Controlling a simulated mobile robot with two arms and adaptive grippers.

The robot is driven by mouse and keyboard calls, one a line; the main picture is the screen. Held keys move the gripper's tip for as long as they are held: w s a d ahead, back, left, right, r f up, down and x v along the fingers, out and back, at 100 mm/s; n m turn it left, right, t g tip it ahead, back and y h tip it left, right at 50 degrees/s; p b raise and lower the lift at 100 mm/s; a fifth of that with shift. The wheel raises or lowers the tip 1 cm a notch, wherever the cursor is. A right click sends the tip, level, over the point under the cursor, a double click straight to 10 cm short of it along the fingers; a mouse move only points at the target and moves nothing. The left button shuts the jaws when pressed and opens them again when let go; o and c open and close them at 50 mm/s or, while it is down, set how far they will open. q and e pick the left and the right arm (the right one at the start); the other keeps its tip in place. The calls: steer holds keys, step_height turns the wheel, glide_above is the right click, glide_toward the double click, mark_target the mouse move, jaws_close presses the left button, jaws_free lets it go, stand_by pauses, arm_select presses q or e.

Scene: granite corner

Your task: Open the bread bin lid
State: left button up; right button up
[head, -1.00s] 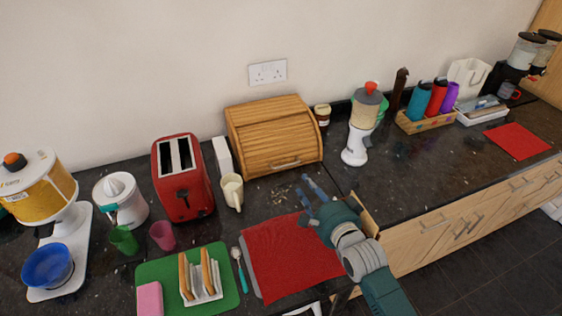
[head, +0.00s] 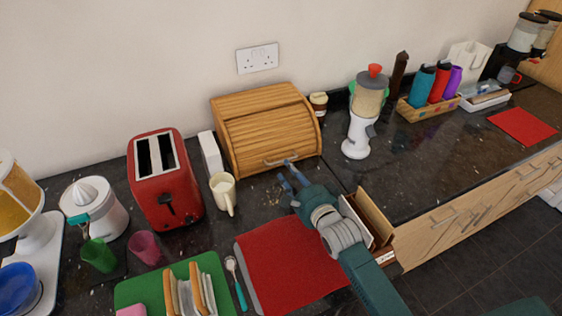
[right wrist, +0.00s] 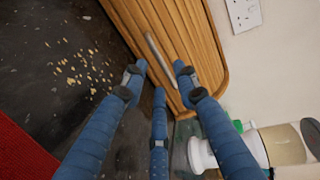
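The wooden bread bin (head: 265,125) stands against the wall with its slatted roll lid down. Its metal handle (head: 281,161) runs along the low front edge of the lid; it also shows in the right wrist view (right wrist: 161,57). My right gripper (head: 287,172) is just in front of the handle. In the right wrist view its blue fingers (right wrist: 160,72) are spread apart, with the handle's near end between and just beyond the tips. Nothing is held; I cannot tell whether a fingertip touches the handle. My left gripper is out of view.
A red toaster (head: 165,180), white box (head: 210,151) and cream mug (head: 223,190) stand left of the bin. Crumbs lie before the bin. A red mat (head: 285,260) lies nearer.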

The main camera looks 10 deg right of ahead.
mark_target(281, 162)
steer(key=x, duration=0.6)
steer(key=shift+w+a+f+p, duration=0.1)
steer(key=shift+w+f+p, duration=0.05)
steer(key=shift+w+p, duration=0.2)
jaws_close()
